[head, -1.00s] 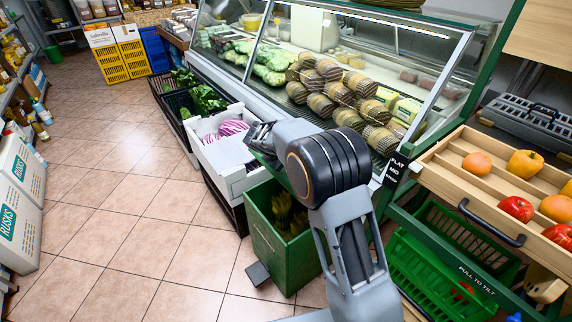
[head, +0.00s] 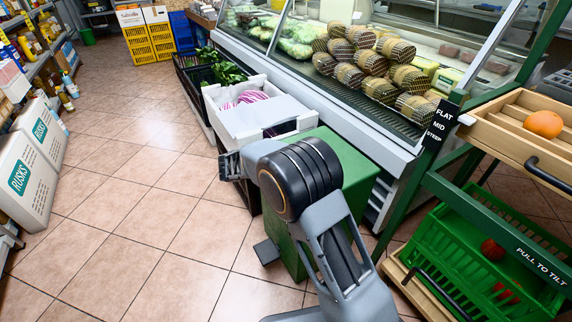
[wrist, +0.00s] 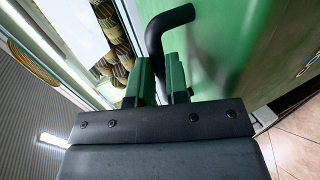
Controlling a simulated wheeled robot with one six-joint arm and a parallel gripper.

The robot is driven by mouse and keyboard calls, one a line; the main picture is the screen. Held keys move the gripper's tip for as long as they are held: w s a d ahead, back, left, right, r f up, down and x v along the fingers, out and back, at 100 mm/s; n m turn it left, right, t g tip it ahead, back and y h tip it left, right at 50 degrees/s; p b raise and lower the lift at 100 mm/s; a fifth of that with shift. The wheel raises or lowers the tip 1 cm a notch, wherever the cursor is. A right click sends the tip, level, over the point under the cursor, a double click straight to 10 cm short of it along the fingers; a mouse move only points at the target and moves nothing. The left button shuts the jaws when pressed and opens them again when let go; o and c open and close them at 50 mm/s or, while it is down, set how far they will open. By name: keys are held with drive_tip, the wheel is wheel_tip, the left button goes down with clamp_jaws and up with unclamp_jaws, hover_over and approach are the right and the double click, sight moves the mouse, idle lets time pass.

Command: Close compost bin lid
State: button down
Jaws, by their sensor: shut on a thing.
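The green compost bin (head: 291,258) stands on the floor in front of the display counter, partly behind my arm. Its green lid (head: 352,160) covers the top, and the inside is hidden. I cannot tell whether the lid is fully down at every edge. In the wrist view, my gripper (wrist: 162,62) is shut on a bent black handle (wrist: 166,22). A broad green surface (wrist: 245,45) with pale lettering lies right beside the fingers. In the head view, my arm hides the fingers and the handle.
A white crate (head: 226,118) with purple-striped produce stands left of the bin. A pedal (head: 267,252) sticks out at the bin's foot. The glass counter is behind. A wooden fruit rack (head: 490,135) and green crate (head: 440,260) stand to the right. The tiled aisle at left is clear.

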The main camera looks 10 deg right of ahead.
drive_tip(key=shift+s+f, duration=0.2)
drive_tip(key=shift+f, duration=0.65)
drive_tip(key=c, duration=1.1)
unclamp_jaws()
drive_tip(key=shift+a, duration=0.1)
drive_tip(key=p+v, duration=0.1)
drive_tip(key=v, duration=0.3)
drive_tip(key=p+v, duration=0.1)
drive_tip(key=v, duration=0.4)
drive_tip(key=p+v, duration=0.2)
drive_tip(key=v, duration=0.3)
drive_tip(key=shift+w+r, duration=0.1)
drive_tip(key=shift+r, duration=0.25)
